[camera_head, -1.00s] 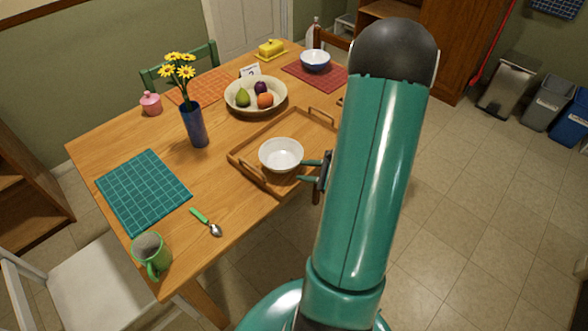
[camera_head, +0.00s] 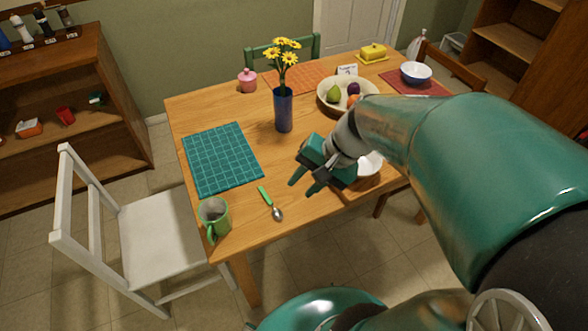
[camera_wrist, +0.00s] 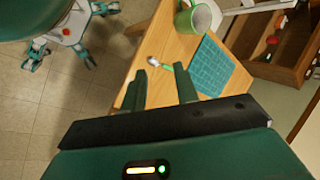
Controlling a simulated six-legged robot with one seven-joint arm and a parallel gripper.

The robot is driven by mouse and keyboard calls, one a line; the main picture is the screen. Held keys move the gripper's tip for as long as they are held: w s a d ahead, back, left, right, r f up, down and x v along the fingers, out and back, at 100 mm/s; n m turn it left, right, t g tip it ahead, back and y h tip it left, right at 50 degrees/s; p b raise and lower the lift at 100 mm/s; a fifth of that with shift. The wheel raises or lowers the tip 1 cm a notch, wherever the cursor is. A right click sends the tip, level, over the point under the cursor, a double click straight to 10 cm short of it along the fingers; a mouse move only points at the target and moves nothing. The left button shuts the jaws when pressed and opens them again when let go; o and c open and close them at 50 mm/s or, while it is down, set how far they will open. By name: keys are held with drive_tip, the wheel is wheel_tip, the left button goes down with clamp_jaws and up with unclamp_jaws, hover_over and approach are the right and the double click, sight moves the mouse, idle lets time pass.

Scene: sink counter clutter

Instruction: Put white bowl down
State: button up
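The white bowl (camera_head: 371,164) sits upright on the wooden tray (camera_head: 378,184) at the table's near right. In the head view my gripper hides much of the bowl and my arm covers most of the tray. My gripper (camera_head: 303,184) is to the left of the bowl, over the table, with its fingers apart and nothing between them. In the wrist view my gripper (camera_wrist: 162,82) is also open and empty, and the bowl does not show there.
A green mug (camera_head: 214,214), a green-handled spoon (camera_head: 270,203) and a teal placemat (camera_head: 222,158) lie left of my gripper. A blue vase (camera_head: 283,110) with yellow flowers stands behind it. A fruit bowl (camera_head: 325,98) is farther back. Bare wood lies between spoon and vase.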

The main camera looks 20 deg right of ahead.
drive_tip(key=s+a+r+n+t+h, duration=0.2)
drive_tip(key=s+a+r+n+h, duration=0.2)
drive_tip(key=r+n, duration=0.4)
drive_tip(key=shift+r+t+h, duration=0.4)
drive_tip(key=shift+r+h, duration=0.05)
drive_tip(key=shift+h, duration=0.25)
drive_tip(key=shift+s, duration=0.1)
